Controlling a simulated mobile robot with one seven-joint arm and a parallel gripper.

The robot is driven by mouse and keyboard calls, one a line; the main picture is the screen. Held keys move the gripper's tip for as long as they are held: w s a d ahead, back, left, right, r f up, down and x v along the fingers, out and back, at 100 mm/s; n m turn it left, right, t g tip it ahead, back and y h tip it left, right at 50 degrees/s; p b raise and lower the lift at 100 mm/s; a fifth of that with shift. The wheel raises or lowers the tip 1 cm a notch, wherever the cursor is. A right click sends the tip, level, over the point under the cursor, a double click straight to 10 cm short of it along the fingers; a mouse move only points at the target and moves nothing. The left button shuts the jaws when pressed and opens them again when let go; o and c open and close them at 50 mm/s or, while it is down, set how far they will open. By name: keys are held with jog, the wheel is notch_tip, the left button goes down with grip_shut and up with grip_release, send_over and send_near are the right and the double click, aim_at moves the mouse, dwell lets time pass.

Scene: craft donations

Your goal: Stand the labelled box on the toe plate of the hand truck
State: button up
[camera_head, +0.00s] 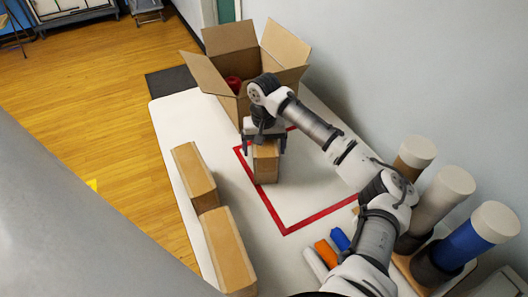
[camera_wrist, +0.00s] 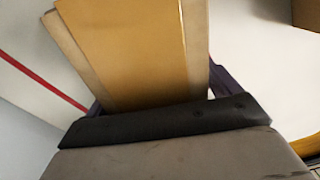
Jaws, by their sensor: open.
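A small brown cardboard box (camera_head: 266,165) with a tan tape strip stands on the white table inside the red outline. My gripper (camera_head: 264,145) is above it, pointing down, with its open fingers on either side of the box's top. In the wrist view the box (camera_wrist: 135,45) fills the space between the dark fingers; I cannot tell whether they touch it. Two more taped boxes stand at the table's left edge, a farther one (camera_head: 193,175) and a nearer one (camera_head: 228,250). No label is readable on any box. I cannot clearly make out a hand truck.
A large open carton (camera_head: 222,85) with a red item inside stands at the table's far end. Several capped cylinders, including a blue one (camera_head: 470,240), stand at right. Orange (camera_head: 325,252) and blue rolls lie near my arm. The red-outlined area (camera_head: 300,205) is mostly bare.

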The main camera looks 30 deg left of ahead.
jog(key=shift+r, duration=0.1)
jog(key=c, duration=1.8)
jog(key=r+p, duration=0.4)
jog(key=shift+s+d+p, duration=0.1)
jog(key=shift+d+p, duration=0.1)
jog(key=shift+p, duration=0.15)
jog(key=s+d, duration=0.3)
jog(key=d, duration=0.2)
jog(key=s+d+p, duration=0.1)
jog(key=s+d, duration=0.2)
jog(key=d, duration=0.2)
jog(key=s+d+p, duration=0.1)
jog(key=s+d, duration=0.2)
jog(key=d, duration=0.2)
jog(key=shift+d+f, duration=0.1)
jog(key=shift+f, duration=0.15)
jog(key=shift+w, duration=0.15)
